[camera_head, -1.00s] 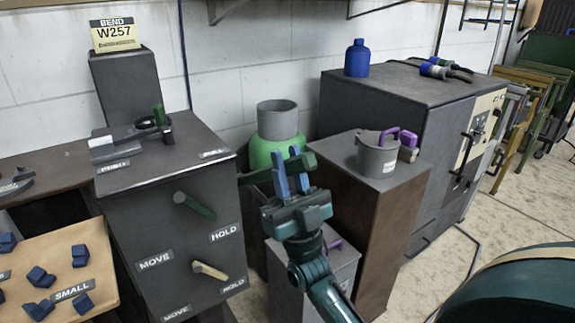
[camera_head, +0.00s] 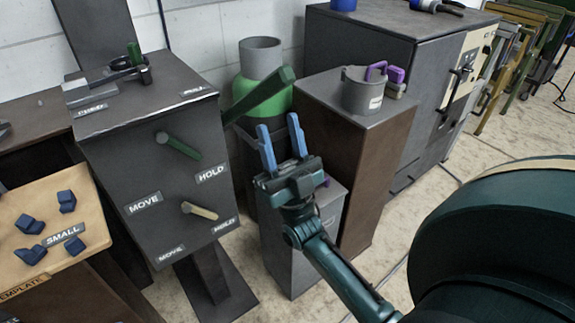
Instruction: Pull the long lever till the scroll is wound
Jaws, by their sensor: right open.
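The long dark-green lever (camera_head: 259,96) sticks out from the right side of the dark control box (camera_head: 140,170). It slants up to the right, in front of a green bottle. My right gripper (camera_head: 279,136) is open, its two blue fingers spread and pointing up. It is just below and right of the lever's outer end in the picture, with nothing between its fingers. I cannot tell how near it is in depth. No scroll can be made out. My left gripper is not in view.
The box front has a short green handle (camera_head: 182,147) and a beige handle (camera_head: 200,211), with MOVE and HOLD labels. A grey-topped pedestal (camera_head: 378,150) with a grey pot (camera_head: 358,95) stands right of my gripper. A lower grey box (camera_head: 285,260) is behind my forearm.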

